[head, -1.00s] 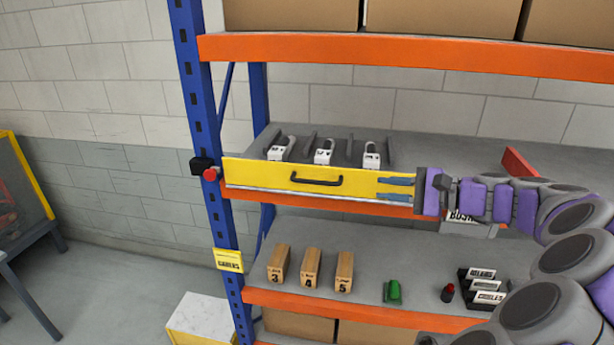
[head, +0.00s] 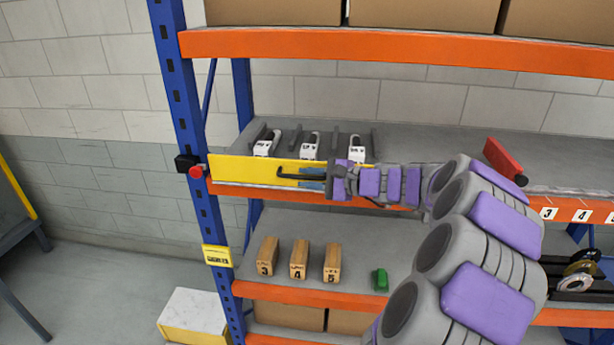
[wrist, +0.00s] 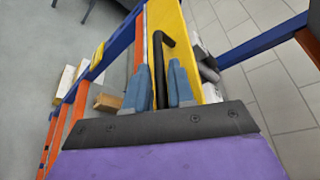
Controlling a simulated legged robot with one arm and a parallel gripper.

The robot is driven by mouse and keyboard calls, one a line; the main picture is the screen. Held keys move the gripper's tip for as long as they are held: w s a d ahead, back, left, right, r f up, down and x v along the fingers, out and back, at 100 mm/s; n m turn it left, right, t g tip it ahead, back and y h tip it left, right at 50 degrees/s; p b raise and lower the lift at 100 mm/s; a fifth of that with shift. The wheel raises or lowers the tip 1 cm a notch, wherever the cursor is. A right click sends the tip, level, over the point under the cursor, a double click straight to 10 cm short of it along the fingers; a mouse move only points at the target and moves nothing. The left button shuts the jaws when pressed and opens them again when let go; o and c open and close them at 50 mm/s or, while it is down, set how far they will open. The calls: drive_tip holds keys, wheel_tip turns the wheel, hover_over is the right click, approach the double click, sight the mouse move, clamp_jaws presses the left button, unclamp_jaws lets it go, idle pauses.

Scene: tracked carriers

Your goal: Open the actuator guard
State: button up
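The yellow guard panel (head: 232,169) with a black bar handle (head: 288,174) fronts the middle shelf. In the wrist view the panel (wrist: 168,18) runs upward and the handle (wrist: 163,60) stands out from it. My gripper (head: 312,179) is at the right part of the handle. In the wrist view its two blue fingers (wrist: 159,85) are on either side of the handle bar, with narrow gaps showing; firm contact cannot be made out. My wrist hides the panel's right end.
White padlocks (head: 310,145) stand behind the panel. A red button (head: 196,172) is on the blue post left of it. A red lever (head: 505,160) is at right. Wooden blocks (head: 299,259) and a green item (head: 380,280) sit on the lower shelf.

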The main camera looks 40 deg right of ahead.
drive_tip(key=shift+w+a+f, duration=0.1)
drive_tip(key=shift+w, duration=0.35)
clamp_jaws()
